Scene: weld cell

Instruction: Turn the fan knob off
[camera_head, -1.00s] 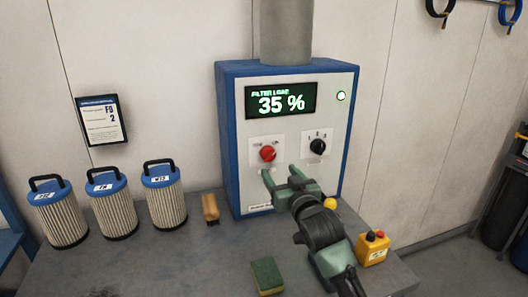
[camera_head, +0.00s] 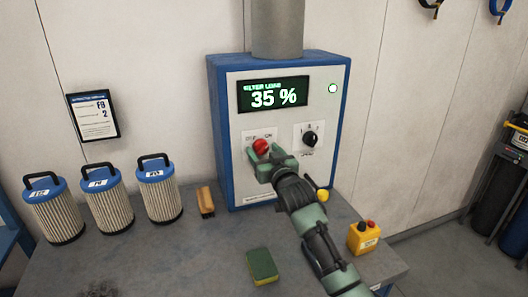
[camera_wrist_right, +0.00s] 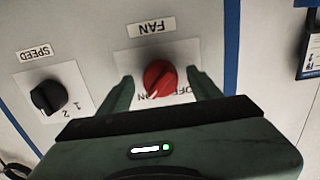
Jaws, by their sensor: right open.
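The red fan knob (camera_head: 261,145) sits on a white plate on the front of the blue-edged control box (camera_head: 217,130). In the right wrist view the knob (camera_wrist_right: 160,76) shows under a FAN label, with its pale pointer mark towards the lower left. My right gripper (camera_head: 264,159) is open at the knob. In the wrist view its two fingers (camera_wrist_right: 160,80) stand on either side of the knob, with visible gaps. The OFF and ON lettering is partly covered there. My left gripper is not in view.
A black speed knob (camera_head: 310,139) is right of the fan knob. The display (camera_head: 273,95) reads 35 %. The bench (camera_head: 190,255) holds several filters (camera_head: 108,208), a brush (camera_head: 205,202), a sponge (camera_head: 261,266) and a yellow button box (camera_head: 364,238).

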